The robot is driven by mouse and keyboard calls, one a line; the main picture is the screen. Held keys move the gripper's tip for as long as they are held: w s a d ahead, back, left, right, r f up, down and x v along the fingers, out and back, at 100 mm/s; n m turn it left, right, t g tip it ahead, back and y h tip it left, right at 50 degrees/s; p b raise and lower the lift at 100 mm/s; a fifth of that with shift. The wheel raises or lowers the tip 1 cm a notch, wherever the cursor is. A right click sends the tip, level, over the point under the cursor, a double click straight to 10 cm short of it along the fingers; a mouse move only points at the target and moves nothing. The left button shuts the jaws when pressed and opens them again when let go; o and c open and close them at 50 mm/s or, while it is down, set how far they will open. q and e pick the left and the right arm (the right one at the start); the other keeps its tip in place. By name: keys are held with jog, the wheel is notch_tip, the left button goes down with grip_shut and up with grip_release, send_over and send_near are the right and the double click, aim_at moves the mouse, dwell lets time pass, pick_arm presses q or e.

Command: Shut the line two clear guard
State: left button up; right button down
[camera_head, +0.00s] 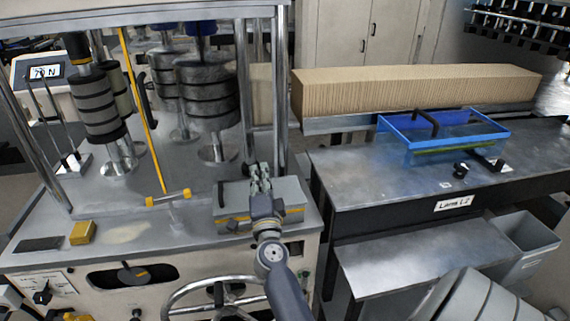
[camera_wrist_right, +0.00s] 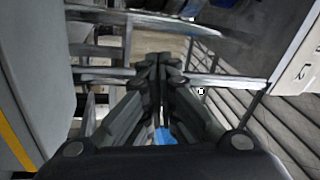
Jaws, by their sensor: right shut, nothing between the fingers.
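The clear guard (camera_head: 420,135) is a blue-tinted see-through box with a dark handle (camera_head: 428,120) on the lane table at the right, beside the label "Lane L2" (camera_head: 453,203). I cannot tell for certain whether it stands open or shut. My right gripper (camera_head: 260,172) is in the middle of the head view, over or in front of a grey box on the machine bench, well left of the guard. Its fingers are together and empty; they also show in the right wrist view (camera_wrist_right: 158,65). My left gripper is not in view.
A long corrugated kraft stack (camera_head: 410,87) lies behind the guard. A black knob (camera_head: 461,169) stands in front of it. The grey box (camera_head: 290,197) is by my right gripper. Left are rollers (camera_head: 207,95), a yellow rod (camera_head: 140,100) and a handwheel (camera_head: 180,296). The lane table's front left (camera_head: 360,180) is clear.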

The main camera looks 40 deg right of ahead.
aim_at(258, 162)
jog(key=d+f+m+g, duration=0.2)
jog(key=d+f+m+g+h, duration=0.1)
jog(key=d+m+g, duration=0.1)
jog(key=s+d+f+m+g+h, duration=0.1)
jog(key=d+f+m, duration=0.1)
jog(key=shift+f+g, duration=0.35)
jog(key=shift+g, duration=0.05)
jog(key=x, duration=0.9)
jog(key=shift+w+d, duration=0.15)
jog(key=shift+d, duration=0.15)
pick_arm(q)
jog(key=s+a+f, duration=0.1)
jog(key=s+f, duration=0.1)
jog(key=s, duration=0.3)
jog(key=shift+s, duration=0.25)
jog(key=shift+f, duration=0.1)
pick_arm(e)
jog(key=w+a, duration=0.1)
jog(key=a, duration=0.1)
jog(key=w+a, duration=0.2)
jog(key=a, duration=0.1)
jog(key=w+a+b, duration=0.1)
jog(key=w+a, duration=0.1)
jog(key=a, duration=0.1)
jog(key=shift+a, duration=0.1)
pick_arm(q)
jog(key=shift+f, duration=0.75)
pick_arm(e)
jog(key=shift+s+d, duration=0.2)
jog(key=shift+d, duration=0.05)
